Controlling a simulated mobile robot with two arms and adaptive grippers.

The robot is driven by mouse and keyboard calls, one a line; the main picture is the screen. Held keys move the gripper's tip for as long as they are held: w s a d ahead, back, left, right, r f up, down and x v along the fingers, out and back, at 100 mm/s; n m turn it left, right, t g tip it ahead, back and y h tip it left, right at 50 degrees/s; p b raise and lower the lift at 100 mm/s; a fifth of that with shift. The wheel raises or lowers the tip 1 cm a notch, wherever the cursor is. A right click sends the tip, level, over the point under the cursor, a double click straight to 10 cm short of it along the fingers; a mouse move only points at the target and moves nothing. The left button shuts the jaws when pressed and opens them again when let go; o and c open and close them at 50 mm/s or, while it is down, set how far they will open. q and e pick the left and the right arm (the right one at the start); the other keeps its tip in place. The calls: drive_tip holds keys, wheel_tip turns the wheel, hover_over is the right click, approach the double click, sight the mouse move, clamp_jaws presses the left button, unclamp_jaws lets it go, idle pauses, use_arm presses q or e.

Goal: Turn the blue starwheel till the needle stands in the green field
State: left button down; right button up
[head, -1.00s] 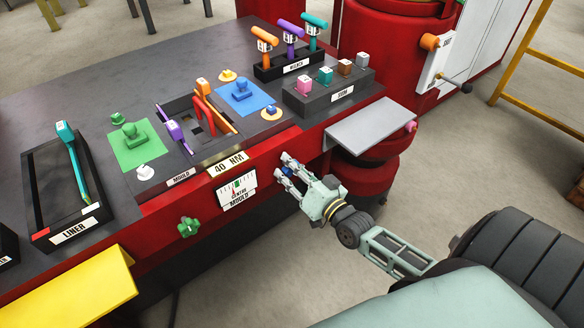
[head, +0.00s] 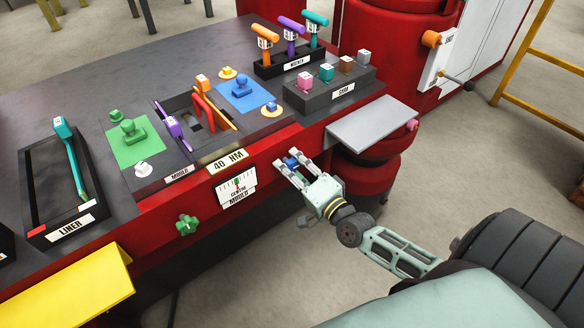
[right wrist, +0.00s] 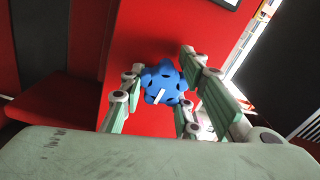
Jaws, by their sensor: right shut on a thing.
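The blue starwheel (head: 291,162) is on the red front of the press bench, right of the gauge. My right gripper (head: 287,167) is shut on it, with fingers on either side. In the right wrist view the blue starwheel (right wrist: 163,82), with a white mark on it, sits between the fingers (right wrist: 160,86). The white gauge (head: 237,188) has a small green field near the middle of its scale. The needle looks close to that field, but is too small to place exactly. My left gripper is not in view.
A green starwheel (head: 187,225) sits low on the red front, left of the gauge. A grey shelf (head: 372,126) juts out at the right, a yellow one (head: 70,292) at lower left. The bench top holds the mould, the liner tray (head: 72,222) and stamp racks.

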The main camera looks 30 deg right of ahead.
drive_tip(key=shift+s+f+m, duration=0.1)
drive_tip(key=shift+f+m, duration=0.3)
drive_tip(key=shift+m, duration=0.1)
drive_tip(key=o, duration=1.1)
drive_tip(key=shift+r, duration=0.15)
drive_tip(key=s, duration=0.8)
drive_tip(key=s+d, duration=0.1)
drive_tip(key=s, duration=0.3)
drive_tip(key=shift+w, duration=0.1)
